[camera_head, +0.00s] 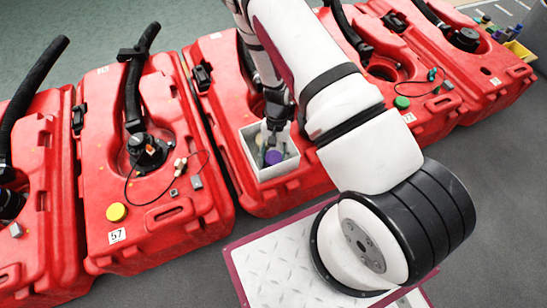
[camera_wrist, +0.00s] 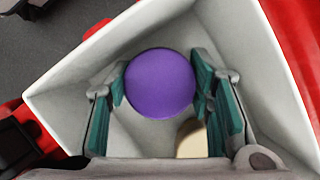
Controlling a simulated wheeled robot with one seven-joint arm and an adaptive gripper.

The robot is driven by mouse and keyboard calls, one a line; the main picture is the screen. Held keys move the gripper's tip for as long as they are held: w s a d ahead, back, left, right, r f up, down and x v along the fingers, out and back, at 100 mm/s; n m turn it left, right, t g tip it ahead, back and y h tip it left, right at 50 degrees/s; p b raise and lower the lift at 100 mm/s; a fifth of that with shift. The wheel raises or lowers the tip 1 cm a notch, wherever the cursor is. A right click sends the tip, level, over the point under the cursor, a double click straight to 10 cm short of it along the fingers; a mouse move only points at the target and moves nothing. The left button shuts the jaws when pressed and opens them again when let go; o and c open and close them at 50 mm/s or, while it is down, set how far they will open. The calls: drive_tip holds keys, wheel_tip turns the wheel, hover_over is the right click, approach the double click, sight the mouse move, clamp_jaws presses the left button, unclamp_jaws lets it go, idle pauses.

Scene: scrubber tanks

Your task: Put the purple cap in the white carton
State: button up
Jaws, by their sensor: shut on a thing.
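The purple cap (camera_wrist: 160,83) is round and sits between the two fingers of my gripper (camera_wrist: 160,90) in the wrist view. My gripper is shut on it, with teal pads at its left and right sides. The white carton (camera_wrist: 75,85) surrounds the fingers and cap, so the cap is inside the carton's walls. Whether the cap touches the carton's floor cannot be told. In the head view the purple cap (camera_head: 273,157) shows inside the white carton (camera_head: 279,170), which sits on a red tank. My gripper (camera_head: 273,138) reaches down into it there.
A cream round thing (camera_wrist: 192,140) lies in the carton below the cap, partly hidden. Red tanks (camera_head: 85,180) stand in a row, with black hoses. A yellow cap (camera_head: 116,212) and a green cap (camera_head: 402,102) lie on other tanks.

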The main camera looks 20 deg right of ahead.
drive_tip(key=shift+f, duration=0.15)
drive_tip(key=o, duration=0.7)
drive_tip(key=shift+c, duration=0.2)
